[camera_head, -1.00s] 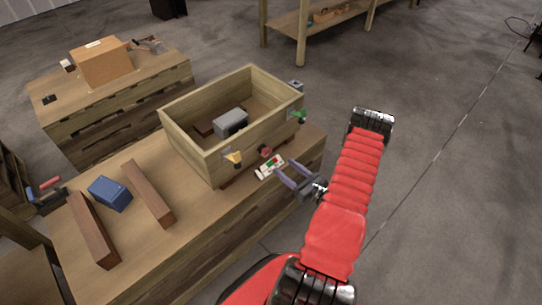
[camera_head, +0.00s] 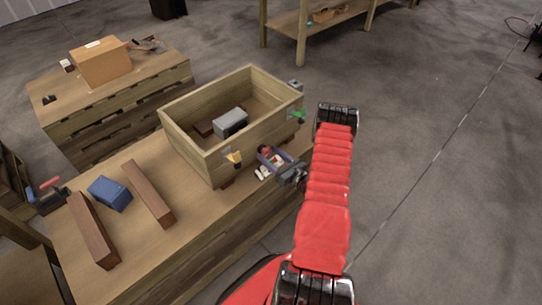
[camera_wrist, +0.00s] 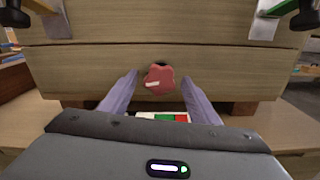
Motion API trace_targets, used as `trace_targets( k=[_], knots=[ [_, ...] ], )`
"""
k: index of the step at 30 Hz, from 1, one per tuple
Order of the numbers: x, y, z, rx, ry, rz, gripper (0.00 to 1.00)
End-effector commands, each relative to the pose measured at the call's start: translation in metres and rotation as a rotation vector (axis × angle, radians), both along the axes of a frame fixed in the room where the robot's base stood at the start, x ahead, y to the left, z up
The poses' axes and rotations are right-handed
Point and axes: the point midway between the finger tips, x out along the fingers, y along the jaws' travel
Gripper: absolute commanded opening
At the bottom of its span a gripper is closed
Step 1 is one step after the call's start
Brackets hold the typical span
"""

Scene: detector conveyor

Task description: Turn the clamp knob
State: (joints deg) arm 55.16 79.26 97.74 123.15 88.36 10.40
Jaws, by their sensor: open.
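The clamp knob (camera_wrist: 159,79) is a red lobed knob on the front wall of the wooden box (camera_wrist: 90,72). In the wrist view it sits between my two open fingers, a little beyond their tips as seen, and I cannot tell whether either finger touches it. In the head view the knob (camera_head: 263,150) shows at the box's lower front, just ahead of my gripper (camera_head: 268,158). My gripper is open and holds nothing; it also fills the lower part of the wrist view (camera_wrist: 159,86).
A card with green, red and white patches (camera_wrist: 165,117) lies below the knob. Yellow (camera_head: 233,158) and green (camera_head: 297,116) handled clamps flank it. A grey block (camera_head: 231,121) is inside the box. Wooden bars and a blue block (camera_head: 110,193) lie on the bench's left.

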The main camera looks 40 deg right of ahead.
Motion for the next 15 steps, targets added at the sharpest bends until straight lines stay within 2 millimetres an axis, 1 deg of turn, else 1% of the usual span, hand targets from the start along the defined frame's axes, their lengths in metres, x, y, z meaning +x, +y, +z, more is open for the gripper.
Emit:
trace_targets(
  k=[2,15],
  knots=[
    [-0.0002,0.0000,0.0000,0.000,0.000,0.000,0.55],
    [-0.0005,-0.0001,0.0000,0.000,0.000,0.000,0.24]
  ],
)
